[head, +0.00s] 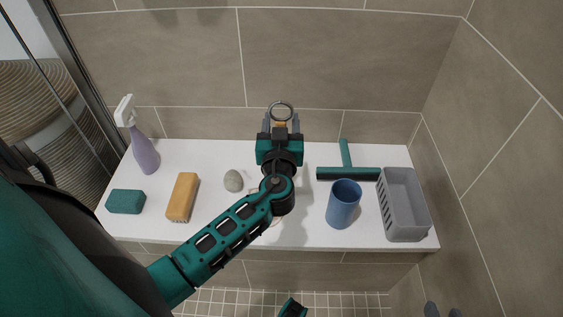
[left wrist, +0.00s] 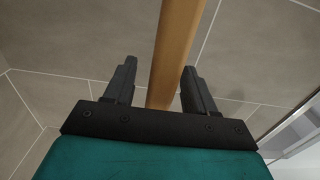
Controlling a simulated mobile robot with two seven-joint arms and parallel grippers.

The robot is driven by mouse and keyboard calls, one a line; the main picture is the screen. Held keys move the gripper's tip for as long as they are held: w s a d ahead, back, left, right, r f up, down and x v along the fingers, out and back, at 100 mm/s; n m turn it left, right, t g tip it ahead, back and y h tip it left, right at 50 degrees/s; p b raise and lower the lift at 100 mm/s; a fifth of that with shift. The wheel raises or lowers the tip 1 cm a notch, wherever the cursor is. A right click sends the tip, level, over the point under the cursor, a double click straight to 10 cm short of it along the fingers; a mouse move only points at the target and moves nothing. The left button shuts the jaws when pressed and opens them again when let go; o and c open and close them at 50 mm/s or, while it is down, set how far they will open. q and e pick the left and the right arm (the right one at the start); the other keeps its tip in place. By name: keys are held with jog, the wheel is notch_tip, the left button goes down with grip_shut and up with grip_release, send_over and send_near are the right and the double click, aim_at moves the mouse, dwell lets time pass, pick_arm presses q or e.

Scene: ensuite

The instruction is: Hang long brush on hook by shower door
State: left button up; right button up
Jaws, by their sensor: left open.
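My left gripper (head: 281,123) is over the back middle of the white shelf, with its fingers apart. The long brush's wooden handle (left wrist: 176,50) runs between the open fingers in the left wrist view, nearer the right finger. In the head view only a bit of wood (head: 280,124) and a metal ring (head: 281,110) show at the fingers. The brush head is hidden. Two dark tips at the bottom right look like my right gripper (head: 443,311), mostly cut off. I cannot make out the hook.
On the white shelf (head: 300,237) are a spray bottle (head: 146,150), teal sponge (head: 126,202), wooden brush (head: 183,197), grey stone (head: 233,181), blue cup (head: 343,204), teal squeegee (head: 348,173) and grey basket (head: 404,205). The shower door frame (head: 82,70) is at left.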

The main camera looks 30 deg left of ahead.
pick_arm(q)
jog(key=shift+w+a, duration=0.15)
jog(key=shift+w, duration=0.1)
grip_shut()
dwell(0.5)
